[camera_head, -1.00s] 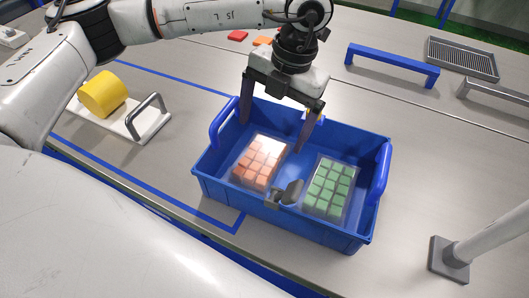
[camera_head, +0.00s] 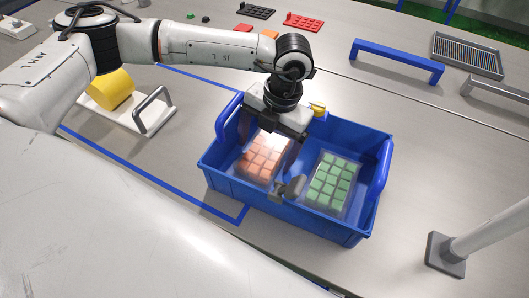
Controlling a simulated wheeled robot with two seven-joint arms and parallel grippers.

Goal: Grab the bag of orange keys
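The bag of orange keys (camera_head: 261,163) is a clear bag of orange square keys, lying in the left half of a blue bin (camera_head: 285,215). A matching bag of green keys (camera_head: 331,184) lies in the right half. My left gripper (camera_head: 270,140) reaches down into the bin over the far part of the orange bag. Its fingers are spread, one on each side of the bag. The fingertips are partly hidden, so contact with the bag cannot be made out. My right gripper is not in view.
The bin has raised blue handles (camera_head: 380,168) at its ends and a grey fitting (camera_head: 289,188) on its near wall. A blue bar handle (camera_head: 396,62) and slotted tray (camera_head: 467,54) lie behind.

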